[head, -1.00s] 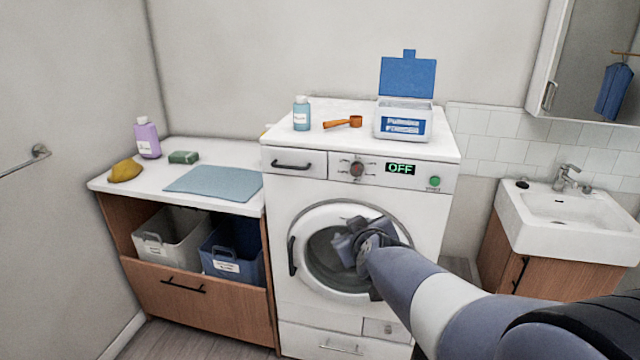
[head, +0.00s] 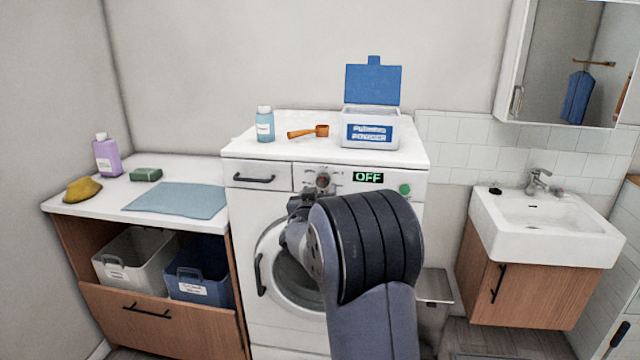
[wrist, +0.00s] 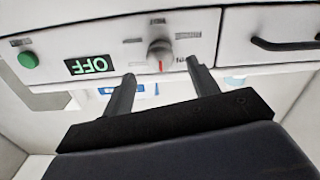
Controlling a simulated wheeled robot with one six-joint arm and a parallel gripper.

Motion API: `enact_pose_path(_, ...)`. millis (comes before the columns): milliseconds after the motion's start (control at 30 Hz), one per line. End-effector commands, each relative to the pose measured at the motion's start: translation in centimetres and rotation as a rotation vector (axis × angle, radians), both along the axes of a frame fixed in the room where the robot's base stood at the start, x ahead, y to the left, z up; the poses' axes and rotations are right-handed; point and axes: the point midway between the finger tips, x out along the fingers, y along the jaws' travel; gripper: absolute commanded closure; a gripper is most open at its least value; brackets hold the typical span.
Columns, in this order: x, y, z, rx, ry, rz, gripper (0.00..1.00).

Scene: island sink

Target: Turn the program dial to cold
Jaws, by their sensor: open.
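The program dial (head: 324,180) is a round grey knob on the washing machine's front panel, left of the display (head: 368,177), which reads OFF. In the wrist view the dial (wrist: 160,54) shows a red pointer mark, with small labels around it too blurred to read. My gripper (wrist: 158,82) is open and empty. Its two fingers point toward the panel, one to each side of the dial in the wrist view, with the tips apart from it. In the head view my gripper (head: 302,204) is just below the dial, partly hidden by my arm.
A green button (head: 404,189) is right of the display. A drawer handle (head: 254,179) is left of the dial. A powder box (head: 371,131), orange scoop (head: 309,132) and blue bottle (head: 265,125) stand on the machine. The round door (head: 262,240) is below.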

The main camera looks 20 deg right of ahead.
Motion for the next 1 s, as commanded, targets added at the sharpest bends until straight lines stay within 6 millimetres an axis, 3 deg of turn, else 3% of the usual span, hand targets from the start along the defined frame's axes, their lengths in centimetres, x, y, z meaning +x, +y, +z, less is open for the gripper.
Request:
enact_pose_path(300, 3.5, -2.3, 0.1, -0.002, 0.001, 0.001, 0.43)
enact_pose_path(733, 4.2, -2.8, 0.0, -0.001, 0.001, 0.002, 0.43)
enact_pose_path(1000, 4.2, -2.7, 0.0, -0.001, 0.001, 0.002, 0.66)
